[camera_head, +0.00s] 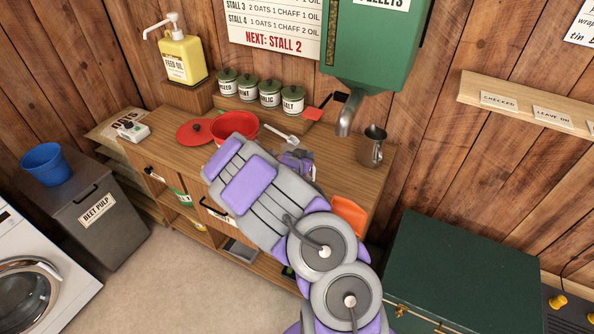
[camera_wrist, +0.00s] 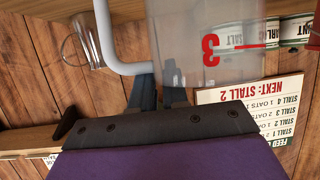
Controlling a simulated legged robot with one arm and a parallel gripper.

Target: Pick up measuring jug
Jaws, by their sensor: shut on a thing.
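The measuring jug (camera_wrist: 215,68) is translucent with a red 3, a red line and a pale handle. It fills the upper middle of the wrist view, which is upside down. My gripper (camera_wrist: 160,92) is shut on it, with dark fingers at the jug beside the lower end of the handle. I cannot tell exactly which part they grip. In the head view my gripper (camera_head: 297,160) is over the right part of the wooden counter (camera_head: 342,178). There my arm hides most or all of the jug.
A red bowl (camera_head: 235,127), a white scoop (camera_head: 281,134) and several lidded canisters (camera_head: 269,94) are on or behind the counter. A dark green chest (camera_head: 470,270) stands at right.

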